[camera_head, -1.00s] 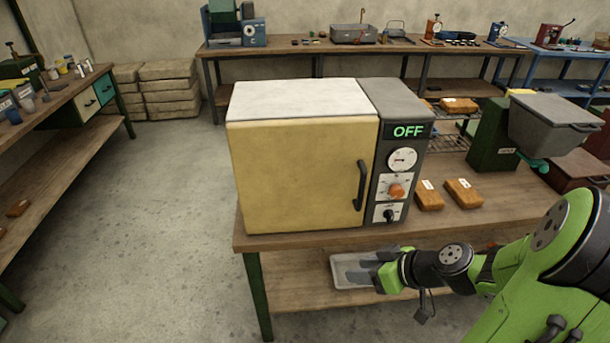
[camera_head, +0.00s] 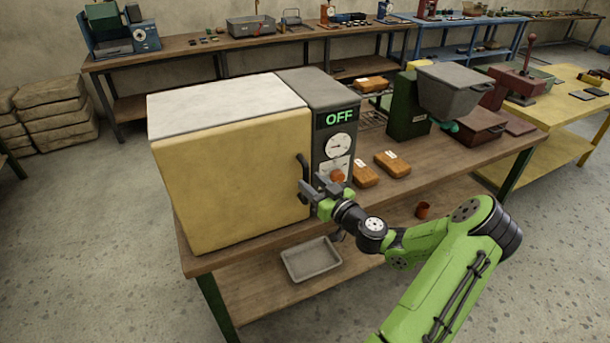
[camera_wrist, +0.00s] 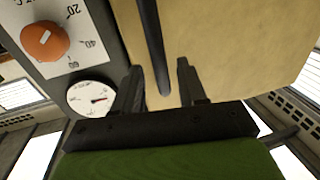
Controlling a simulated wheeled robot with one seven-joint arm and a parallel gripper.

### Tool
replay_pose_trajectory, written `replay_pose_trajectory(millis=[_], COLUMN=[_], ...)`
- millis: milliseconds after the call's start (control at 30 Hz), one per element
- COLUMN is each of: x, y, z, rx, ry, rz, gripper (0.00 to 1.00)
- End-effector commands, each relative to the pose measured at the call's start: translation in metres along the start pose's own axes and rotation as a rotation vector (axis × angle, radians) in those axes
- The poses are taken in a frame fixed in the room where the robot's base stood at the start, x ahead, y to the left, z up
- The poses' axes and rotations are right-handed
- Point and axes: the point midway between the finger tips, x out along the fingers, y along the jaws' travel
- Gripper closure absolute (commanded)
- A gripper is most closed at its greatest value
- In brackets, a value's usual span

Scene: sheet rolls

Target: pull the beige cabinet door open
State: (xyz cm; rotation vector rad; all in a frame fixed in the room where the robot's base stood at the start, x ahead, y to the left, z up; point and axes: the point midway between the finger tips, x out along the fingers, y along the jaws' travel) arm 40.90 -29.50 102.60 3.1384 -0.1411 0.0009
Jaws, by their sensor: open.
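The beige cabinet door (camera_head: 235,180) is the front of a white-topped box on the wooden bench, and it looks shut. Its dark vertical handle (camera_head: 302,172) is at the door's right edge, its lower part hidden by my gripper in the head view. My gripper (camera_head: 312,187) is open at the handle. In the wrist view the door (camera_wrist: 225,45) fills the upper right, and the handle (camera_wrist: 153,45) runs down between the two fingers of my gripper (camera_wrist: 158,80). The fingers stand apart on either side of the handle, with gaps visible.
A grey control panel (camera_head: 327,155) with an OFF display, a gauge and an orange knob (camera_head: 337,175) is right of the door. Orange-brown packets (camera_head: 392,164) lie on the bench (camera_head: 460,165). A grey tray (camera_head: 311,260) sits on the lower shelf.

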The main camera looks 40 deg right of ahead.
Motion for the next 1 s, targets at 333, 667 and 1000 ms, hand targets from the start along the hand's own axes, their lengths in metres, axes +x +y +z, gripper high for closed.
replay_pose_trajectory(millis=[333,667,1000], x=[0.034,0.034,0.034], y=[0.0,0.0,0.0], z=[-0.001,0.0,0.0], rx=[0.0,0.0,0.0], ry=[0.001,0.0,-0.001], rz=[0.0,0.0,0.0], gripper=[0.59,0.86,1.0])
